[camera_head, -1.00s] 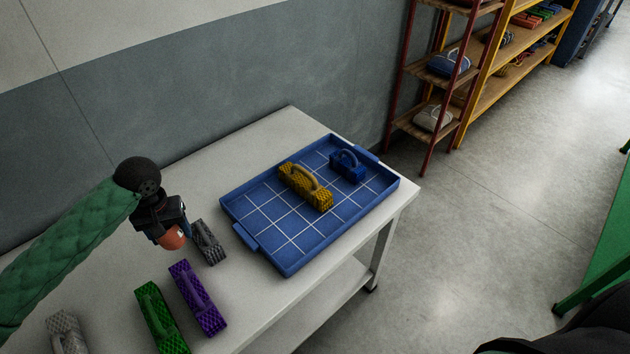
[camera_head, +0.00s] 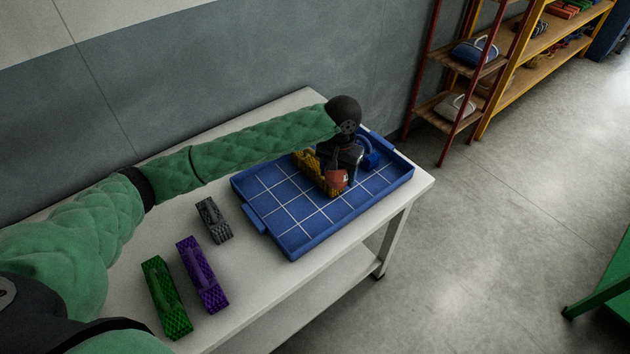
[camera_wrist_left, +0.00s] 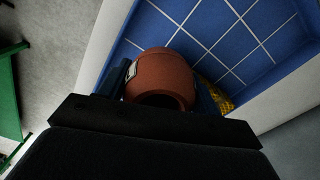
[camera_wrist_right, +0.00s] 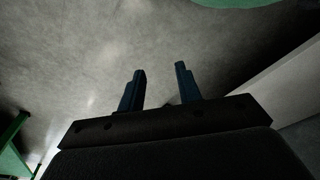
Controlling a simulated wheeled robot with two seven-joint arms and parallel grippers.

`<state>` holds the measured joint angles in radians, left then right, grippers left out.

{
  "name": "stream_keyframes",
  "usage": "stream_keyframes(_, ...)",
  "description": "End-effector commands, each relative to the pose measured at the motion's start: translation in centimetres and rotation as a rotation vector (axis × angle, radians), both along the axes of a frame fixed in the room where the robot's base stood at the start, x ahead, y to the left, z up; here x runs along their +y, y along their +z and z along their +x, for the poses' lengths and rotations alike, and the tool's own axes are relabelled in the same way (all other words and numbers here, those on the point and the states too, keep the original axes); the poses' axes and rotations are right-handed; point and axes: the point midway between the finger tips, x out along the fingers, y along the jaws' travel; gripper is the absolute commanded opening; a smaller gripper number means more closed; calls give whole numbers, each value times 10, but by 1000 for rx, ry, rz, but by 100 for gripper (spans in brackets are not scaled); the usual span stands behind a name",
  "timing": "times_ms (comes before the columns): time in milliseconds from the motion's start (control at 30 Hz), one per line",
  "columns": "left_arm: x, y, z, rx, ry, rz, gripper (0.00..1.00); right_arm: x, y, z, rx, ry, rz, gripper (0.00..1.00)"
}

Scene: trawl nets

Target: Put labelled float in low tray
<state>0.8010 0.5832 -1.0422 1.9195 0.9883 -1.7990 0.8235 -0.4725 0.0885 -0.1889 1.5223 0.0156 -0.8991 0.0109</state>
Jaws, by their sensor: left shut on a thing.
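The float is orange-brown and rounded, with a small pale label on its side in the left wrist view (camera_wrist_left: 163,76). My left gripper (camera_head: 337,172) is shut on this float (camera_head: 336,179) and holds it over the low blue tray (camera_head: 285,215), beside the yellow block. Whether the float touches the tray floor I cannot tell. The tray has a white grid on its floor and sits on the white table. My right gripper (camera_wrist_right: 160,92) shows only in its own wrist view, open and empty above grey floor.
Grey (camera_head: 214,220), purple (camera_head: 203,275) and green (camera_head: 166,298) blocks lie on the table (camera_head: 262,268) left of the tray. The tray's front grid squares are clear.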

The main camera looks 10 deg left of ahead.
Motion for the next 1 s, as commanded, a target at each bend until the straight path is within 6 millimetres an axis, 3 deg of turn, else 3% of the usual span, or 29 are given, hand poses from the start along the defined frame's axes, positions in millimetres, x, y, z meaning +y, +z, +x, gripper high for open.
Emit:
stream_keyframes(300,60,-32,17,2,5,4,41,-17,-45,-12,-26,8,-18,34)
stream_keyframes(500,87,-51,25,1,2,2,41,-26,-67,-23,-44,14,-24,34)
stream_keyframes(767,96,-63,28,2,1,1,41,-32,-78,-29,-54,17,-26,34)
stream_keyframes(1000,97,-89,28,1,2,2,41,-42,-94,-49,-60,22,-32,34)
